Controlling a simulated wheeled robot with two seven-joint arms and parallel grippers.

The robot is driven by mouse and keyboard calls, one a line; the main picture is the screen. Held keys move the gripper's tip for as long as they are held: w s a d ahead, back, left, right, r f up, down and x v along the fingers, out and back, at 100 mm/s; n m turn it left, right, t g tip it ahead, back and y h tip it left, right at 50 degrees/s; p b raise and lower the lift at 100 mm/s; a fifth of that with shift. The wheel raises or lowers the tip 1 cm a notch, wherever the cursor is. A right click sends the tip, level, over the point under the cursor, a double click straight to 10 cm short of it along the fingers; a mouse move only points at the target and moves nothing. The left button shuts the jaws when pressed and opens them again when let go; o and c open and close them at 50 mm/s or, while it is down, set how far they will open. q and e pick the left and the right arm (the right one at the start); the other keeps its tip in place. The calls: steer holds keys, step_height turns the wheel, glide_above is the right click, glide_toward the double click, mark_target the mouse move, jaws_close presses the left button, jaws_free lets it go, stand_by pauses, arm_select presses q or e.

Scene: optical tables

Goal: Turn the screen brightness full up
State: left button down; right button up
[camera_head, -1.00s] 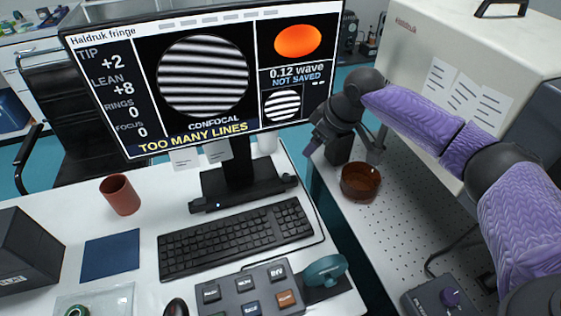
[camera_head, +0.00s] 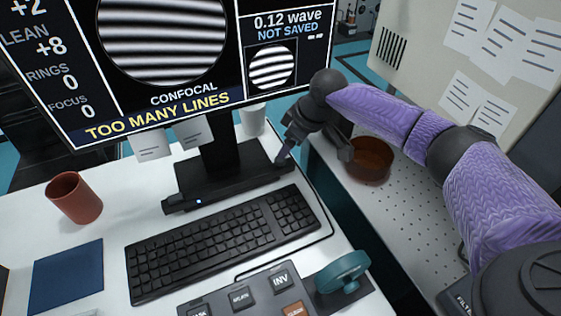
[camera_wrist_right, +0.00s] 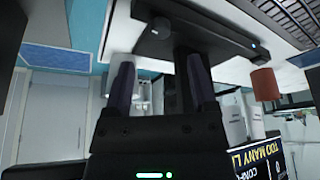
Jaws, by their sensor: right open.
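The screen (camera_head: 165,60) stands on the white desk and shows striped fringes with the words "TOO MANY LINES". Its black base bar (camera_head: 215,187) has a small blue light at the left. In the right wrist view the base bar (camera_wrist_right: 215,30) shows upside down, with a small round knob (camera_wrist_right: 161,27) near one end. My right gripper (camera_head: 314,155) is open beside the bar's right end. In the wrist view nothing is between its fingers (camera_wrist_right: 158,88), and the knob lies beyond the tips, roughly between them. My left gripper is not in view.
A keyboard (camera_head: 222,243) lies in front of the base. A button box (camera_head: 245,296) and teal dial (camera_head: 342,271) are nearer. A brown bowl (camera_head: 370,160) stands on the perforated table, right of my gripper. A white cup (camera_head: 252,120) stands behind the base, a red cup (camera_head: 75,198) left.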

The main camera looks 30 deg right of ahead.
mark_target(280, 161)
steer(key=b+x, duration=0.2)
steer(key=x, duration=0.4)
steer(key=shift+w+f+b, duration=0.1)
steer(key=shift+f+b, duration=0.25)
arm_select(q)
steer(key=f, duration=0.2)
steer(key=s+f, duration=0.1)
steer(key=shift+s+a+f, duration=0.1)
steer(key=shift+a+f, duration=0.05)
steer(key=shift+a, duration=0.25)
arm_select(e)
steer(key=shift+r, duration=0.1)
jaws_close()
